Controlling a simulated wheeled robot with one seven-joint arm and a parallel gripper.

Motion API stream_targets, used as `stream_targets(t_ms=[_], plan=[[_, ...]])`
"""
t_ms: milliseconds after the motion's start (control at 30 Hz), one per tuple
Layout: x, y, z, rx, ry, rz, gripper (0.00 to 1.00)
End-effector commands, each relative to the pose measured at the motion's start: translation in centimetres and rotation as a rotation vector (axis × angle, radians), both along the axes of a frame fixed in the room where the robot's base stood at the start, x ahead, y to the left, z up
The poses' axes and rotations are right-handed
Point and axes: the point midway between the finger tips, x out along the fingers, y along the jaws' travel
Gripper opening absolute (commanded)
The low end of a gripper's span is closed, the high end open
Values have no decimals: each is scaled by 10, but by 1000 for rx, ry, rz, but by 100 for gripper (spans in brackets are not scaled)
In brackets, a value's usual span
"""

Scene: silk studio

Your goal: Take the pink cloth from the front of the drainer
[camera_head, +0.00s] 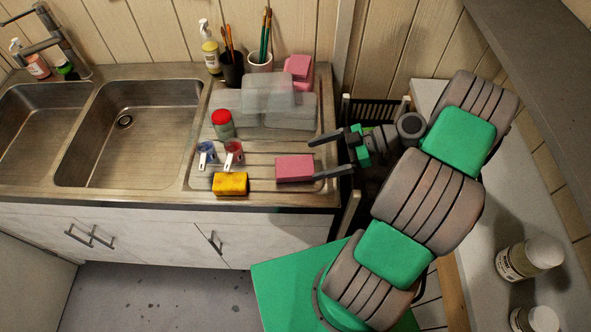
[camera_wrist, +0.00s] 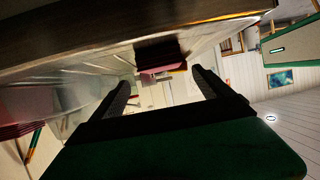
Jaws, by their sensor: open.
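The pink cloth (camera_head: 294,168) is a folded block lying flat at the front right of the metal drainer (camera_head: 262,186). My gripper (camera_head: 314,159) is open just to its right, with its fingers pointing left toward the cloth. One fingertip appears at or over the cloth's right end; I cannot tell whether it touches. In the wrist view the cloth (camera_wrist: 161,57) looks dark red and sits ahead of my open gripper (camera_wrist: 161,82), in line with the gap. Nothing is held. A second pink stack (camera_head: 298,68) stands at the back of the drainer.
A yellow sponge (camera_head: 230,184), measuring cups (camera_head: 233,152) and a red-lidded jar (camera_head: 222,122) are left of the cloth. Clear containers (camera_head: 268,96) stand behind. Brush cups (camera_head: 260,62) and a soap bottle (camera_head: 211,50) line the back. The sink basin (camera_head: 130,140) is empty.

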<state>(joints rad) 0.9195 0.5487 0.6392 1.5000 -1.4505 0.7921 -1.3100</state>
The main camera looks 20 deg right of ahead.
Motion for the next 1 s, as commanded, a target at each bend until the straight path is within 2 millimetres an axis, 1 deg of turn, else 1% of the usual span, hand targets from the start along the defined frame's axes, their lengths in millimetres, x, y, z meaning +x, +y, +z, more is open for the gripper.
stream_targets(t_ms=[33, 133, 267, 367, 400, 533, 600, 767, 867, 1000], plan=[[0, 3, -4, 6, -10, 1, 89], [2, 14, -9, 5, -13, 4, 89], [4, 25, -10, 7, -11, 1, 89], [4, 42, -12, 8, -6, 2, 89], [4, 49, -14, 9, -6, 3, 89], [8, 66, -25, 6, -7, 1, 89], [9, 69, -28, 4, -8, 1, 89], [9, 69, -30, 3, -8, 0, 89], [9, 69, -30, 3, -8, 0, 83], [9, 69, -30, 3, -8, 1, 71]])
